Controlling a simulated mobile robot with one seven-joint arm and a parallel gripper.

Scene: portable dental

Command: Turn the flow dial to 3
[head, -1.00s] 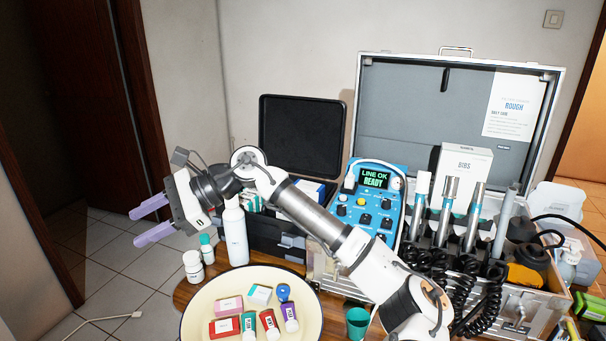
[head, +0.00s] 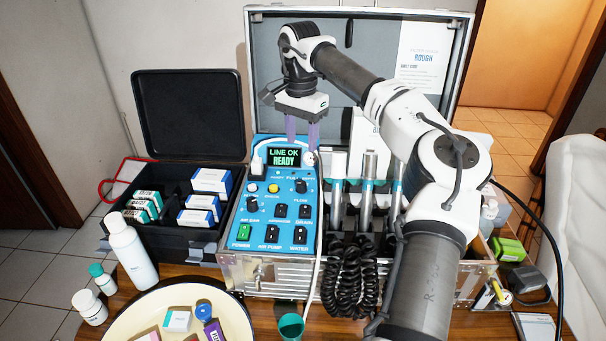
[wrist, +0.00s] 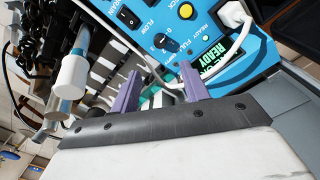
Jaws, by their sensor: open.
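The flow dial (head: 301,186) is a small black knob at the upper right of the blue control panel (head: 270,229), under the lit "LINE OK READY" display (head: 284,158). In the wrist view the dial (wrist: 167,43) shows beside the FLOW label, just beyond the fingertips. Its exact setting is too small to read. My gripper (head: 302,138) points down above the panel's upper right, near the display's right edge. Its two purple fingers are apart with nothing between them. In the wrist view my gripper (wrist: 157,72) is apart from the dial.
A white plug and cable (wrist: 234,15) lie close to the panel's top. Handpieces (head: 368,190) with coiled black hoses stand right of the panel. The case lid (head: 270,75) rises behind my gripper. An open black box (head: 190,115) stands left; a bottle (head: 128,250) is in front.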

